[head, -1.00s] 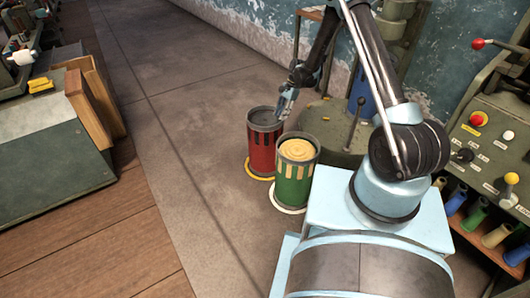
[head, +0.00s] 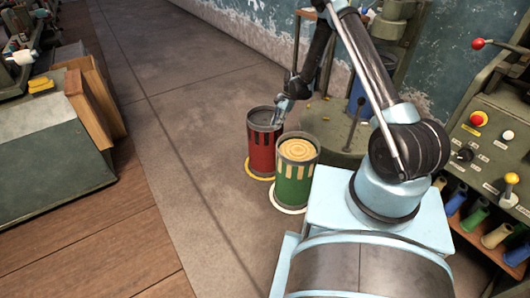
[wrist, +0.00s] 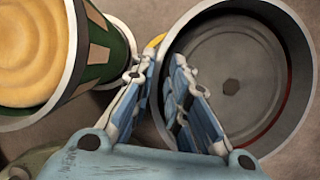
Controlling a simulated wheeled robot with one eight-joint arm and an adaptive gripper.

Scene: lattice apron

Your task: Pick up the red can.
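The red can (head: 262,152) is an open, empty drum with dark slats around its upper side. It stands upright on a yellow ring on the floor. In the wrist view its grey interior (wrist: 235,70) fills the right side. My gripper (head: 279,118) is at its rim, and the wrist view shows my fingers (wrist: 163,75) with a gap between them. One finger is inside the can and the other is outside its wall, with the rim between them. Whether either finger touches the wall is unclear.
A green can (head: 297,172) with a cream, ridged top stands close beside the red can, on a white ring. A green-grey machine base (head: 335,135) is behind to the right. A control panel (head: 490,150) is at far right. The floor left of the cans is clear.

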